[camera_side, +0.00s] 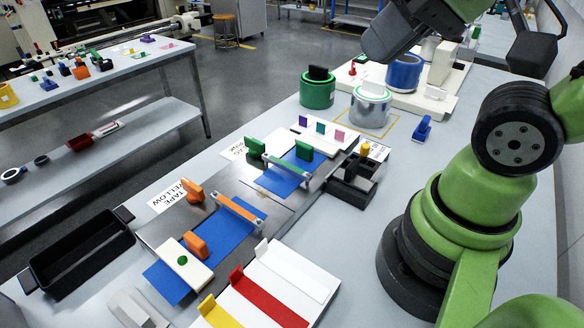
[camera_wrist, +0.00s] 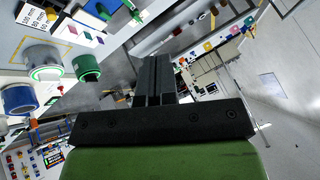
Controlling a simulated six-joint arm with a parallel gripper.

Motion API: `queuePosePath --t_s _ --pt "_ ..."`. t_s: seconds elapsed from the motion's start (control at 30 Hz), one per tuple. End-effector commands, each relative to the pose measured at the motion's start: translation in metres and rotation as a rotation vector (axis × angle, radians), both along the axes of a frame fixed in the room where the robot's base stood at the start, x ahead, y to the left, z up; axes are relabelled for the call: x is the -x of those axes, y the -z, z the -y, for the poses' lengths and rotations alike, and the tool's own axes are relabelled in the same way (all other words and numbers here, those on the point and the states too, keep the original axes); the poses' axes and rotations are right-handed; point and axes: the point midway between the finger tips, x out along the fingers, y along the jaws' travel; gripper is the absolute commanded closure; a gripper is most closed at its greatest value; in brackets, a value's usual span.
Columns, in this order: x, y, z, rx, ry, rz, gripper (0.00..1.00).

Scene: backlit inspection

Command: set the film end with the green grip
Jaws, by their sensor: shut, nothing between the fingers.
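A strip of blue film (camera_side: 280,184) lies at the middle of the bench in the side view. It has two green grips, a left one (camera_side: 254,146) and a right one (camera_side: 304,150), with a pale bar across the film between them. A second blue film (camera_side: 228,232) lies nearer, with orange grips (camera_side: 192,190) and (camera_side: 197,246). My gripper (camera_wrist: 157,62) is shut and empty in the wrist view, pointing out over the room. In the side view its dark body shows high at the top, well above the bench and away from the films.
A green can (camera_side: 317,92), a silver can (camera_side: 370,106) and a blue roll (camera_side: 404,74) stand at the back. A dark compartment holder (camera_side: 350,182) stands right of the green-grip film. A black tray (camera_side: 75,255) and a white board with coloured strips (camera_side: 318,280) lie nearer.

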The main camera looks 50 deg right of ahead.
Motion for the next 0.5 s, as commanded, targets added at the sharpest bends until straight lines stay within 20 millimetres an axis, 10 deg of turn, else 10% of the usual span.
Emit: queuePosePath --t_s 0.5 --pt "-0.015 0.008 0.004 0.133 -0.129 -0.107 1.00"
